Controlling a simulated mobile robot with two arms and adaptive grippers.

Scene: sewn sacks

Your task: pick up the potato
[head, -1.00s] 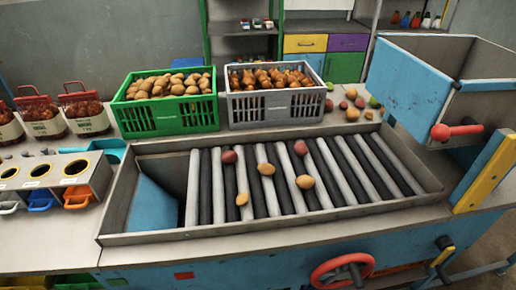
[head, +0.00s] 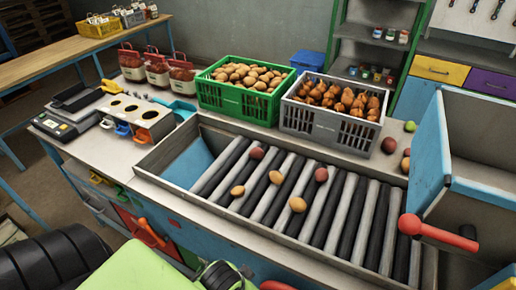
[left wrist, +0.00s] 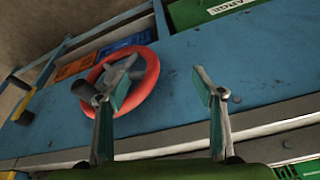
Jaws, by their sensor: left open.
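Several loose pieces of produce lie on the roller bed in the head view. The yellow-brown, potato-like ones are a left one (head: 237,190), a middle one (head: 276,177) and a front one (head: 298,204). Two reddish ones, a left one (head: 257,153) and a right one (head: 321,174), lie farther back. More brown potatoes (head: 250,75) fill the green crate (head: 232,102). My left gripper (left wrist: 160,82) is open and empty in the left wrist view, facing the blue machine front, with no potato in that view. My right gripper is not in view.
The grey crate (head: 325,124) of brown produce stands beside the green one. A raised blue-sided hopper (head: 432,140) with a red handle (head: 432,229) is at right. A red handwheel (left wrist: 150,72) sits on the machine front. The tray rim (head: 165,185) surrounds the rollers (head: 345,215).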

